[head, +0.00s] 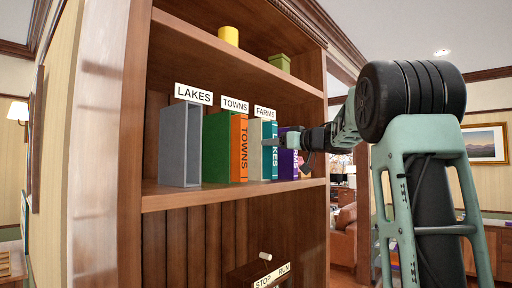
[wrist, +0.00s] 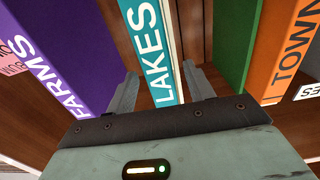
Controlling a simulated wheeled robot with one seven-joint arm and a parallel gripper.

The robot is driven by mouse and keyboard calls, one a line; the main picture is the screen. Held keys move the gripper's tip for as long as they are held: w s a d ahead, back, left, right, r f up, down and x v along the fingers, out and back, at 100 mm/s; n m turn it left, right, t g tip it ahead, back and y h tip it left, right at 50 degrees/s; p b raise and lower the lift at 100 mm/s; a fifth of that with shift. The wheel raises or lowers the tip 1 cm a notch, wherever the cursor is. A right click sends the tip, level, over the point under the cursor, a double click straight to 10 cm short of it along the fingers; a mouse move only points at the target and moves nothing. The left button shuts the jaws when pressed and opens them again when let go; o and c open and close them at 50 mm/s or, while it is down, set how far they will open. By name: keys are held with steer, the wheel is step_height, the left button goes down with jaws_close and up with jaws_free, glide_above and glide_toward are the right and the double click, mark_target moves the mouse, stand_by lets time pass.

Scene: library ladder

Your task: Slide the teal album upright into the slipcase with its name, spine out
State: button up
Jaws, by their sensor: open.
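The teal album (head: 270,160), marked LAKES, stands upright, spine out, under the FARMS label and seems to be inside the pale slipcase (head: 255,150). The grey slipcase (head: 181,145) under the LAKES label stands empty at the left of the shelf. My gripper (head: 279,142) is open in front of the teal album. In the wrist view, the open fingers of my gripper (wrist: 161,85) lie on either side of the teal spine (wrist: 158,60). I cannot tell whether they touch it; the lower spine is hidden by my gripper.
The green slipcase (head: 215,148) under TOWNS holds an orange album (head: 239,148). A purple FARMS album (head: 287,155) stands right of the teal one. A yellow object (head: 229,36) and a green box (head: 279,63) sit on the upper shelf. The shelf (head: 215,193) has a bare front strip.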

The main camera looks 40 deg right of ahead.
steer(key=shift+w, duration=0.4)
steer(key=shift+c, duration=0.3)
steer(key=c, duration=1)
jaws_close()
